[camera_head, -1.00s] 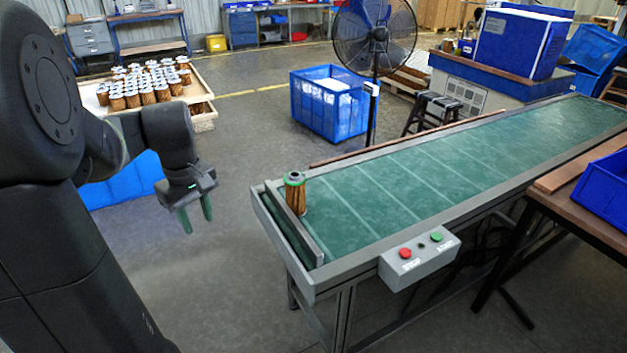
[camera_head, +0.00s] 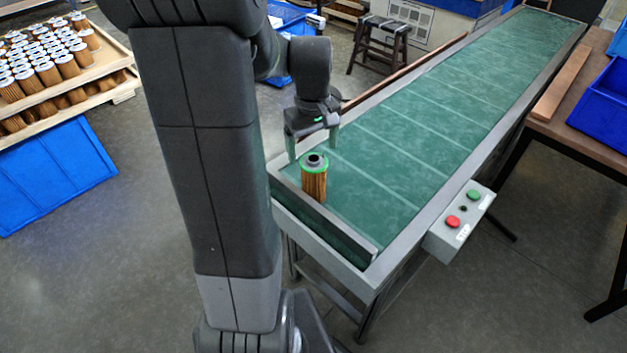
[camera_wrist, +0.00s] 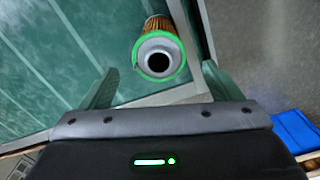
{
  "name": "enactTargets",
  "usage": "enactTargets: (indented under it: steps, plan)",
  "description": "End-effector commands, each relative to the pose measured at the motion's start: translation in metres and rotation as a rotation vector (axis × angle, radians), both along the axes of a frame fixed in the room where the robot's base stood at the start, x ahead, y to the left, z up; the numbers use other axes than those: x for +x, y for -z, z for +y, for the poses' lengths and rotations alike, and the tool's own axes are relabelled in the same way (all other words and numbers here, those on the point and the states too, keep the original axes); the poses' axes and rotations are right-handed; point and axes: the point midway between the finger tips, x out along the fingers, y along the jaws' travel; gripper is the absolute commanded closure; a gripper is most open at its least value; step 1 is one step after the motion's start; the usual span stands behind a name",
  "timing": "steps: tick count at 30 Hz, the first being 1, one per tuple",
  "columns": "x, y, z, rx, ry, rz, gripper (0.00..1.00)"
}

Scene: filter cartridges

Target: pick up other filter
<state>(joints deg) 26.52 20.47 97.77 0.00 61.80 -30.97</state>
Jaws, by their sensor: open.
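One filter cartridge (camera_head: 314,181) stands upright on the green conveyor belt, close to the end stop at its near end. It has brown pleats, a green ring and a grey top with a dark hole. My gripper (camera_head: 312,150) hangs just behind and above it, fingers pointing down, open and empty. In the wrist view the filter (camera_wrist: 158,54) shows from above, its top ahead of the spread fingers of my gripper (camera_wrist: 155,85). The gap between fingertips and filter is hard to judge.
The conveyor (camera_head: 420,130) has a raised end bar (camera_head: 330,225) beside the filter and a control box (camera_head: 460,222) on its near side. The rest of the belt is clear.

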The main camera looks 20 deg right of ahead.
Motion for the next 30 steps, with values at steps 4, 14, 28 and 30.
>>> enactTargets:
  steps: [4, 14, 28, 30]
  plan:
    - [-0.001, 0.024, 0.000, 0.001, 0.000, 0.002, 0.15]
    - [-0.007, 0.054, 0.001, 0.003, 0.001, 0.004, 0.15]
    - [-0.008, 0.086, 0.001, -0.001, 0.000, -0.001, 0.15]
    - [-0.008, 0.086, 0.001, -0.001, 0.000, -0.001, 0.21]
